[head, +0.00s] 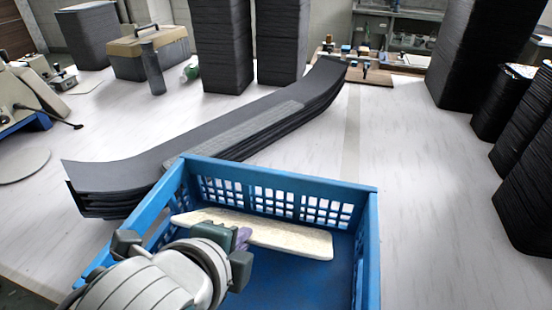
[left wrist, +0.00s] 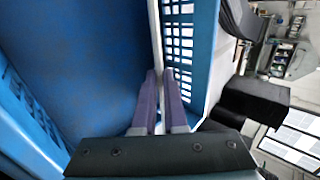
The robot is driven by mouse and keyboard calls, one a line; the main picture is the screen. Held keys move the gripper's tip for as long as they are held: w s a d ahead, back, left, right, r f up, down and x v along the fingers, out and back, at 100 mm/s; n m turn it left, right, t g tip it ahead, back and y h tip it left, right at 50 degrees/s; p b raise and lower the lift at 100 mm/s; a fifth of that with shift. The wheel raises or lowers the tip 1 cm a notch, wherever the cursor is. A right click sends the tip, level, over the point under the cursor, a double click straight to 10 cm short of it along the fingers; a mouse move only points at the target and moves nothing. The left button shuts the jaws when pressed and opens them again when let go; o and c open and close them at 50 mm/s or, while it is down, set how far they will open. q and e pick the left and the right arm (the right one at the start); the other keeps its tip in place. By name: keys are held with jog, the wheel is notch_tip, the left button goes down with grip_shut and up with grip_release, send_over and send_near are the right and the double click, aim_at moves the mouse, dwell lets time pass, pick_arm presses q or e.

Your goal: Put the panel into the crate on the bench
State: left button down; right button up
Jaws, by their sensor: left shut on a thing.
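The panel (head: 290,239) is a long, cream-coloured board with rounded ends. In the head view it lies inside the blue crate (head: 280,180), near the far slotted wall and below the rim. My left gripper (head: 242,238) reaches into the crate and is shut on the panel near its middle. In the left wrist view the purple fingers of my left gripper (left wrist: 162,100) close on a thin pale edge, with the crate's slotted wall (left wrist: 204,50) close on the right. Whether the panel touches the crate floor I cannot tell. My right gripper is out of view.
A long stack of curved dark sheets (head: 130,170) lies right behind the crate. Tall black stacks (head: 222,45) stand farther back and on the right (head: 528,190). A toolbox (head: 148,52) is at the back left. The white bench (head: 425,215) is clear right of the crate.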

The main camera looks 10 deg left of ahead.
pick_arm(q)
jog(key=shift+f+b, duration=0.3)
jog(key=shift+f, duration=0.2)
dwell(0.3)
jog(key=c, duration=0.9)
grip_release()
jog(key=p+v, duration=0.3)
jog(key=v, duration=0.7)
dwell(0.3)
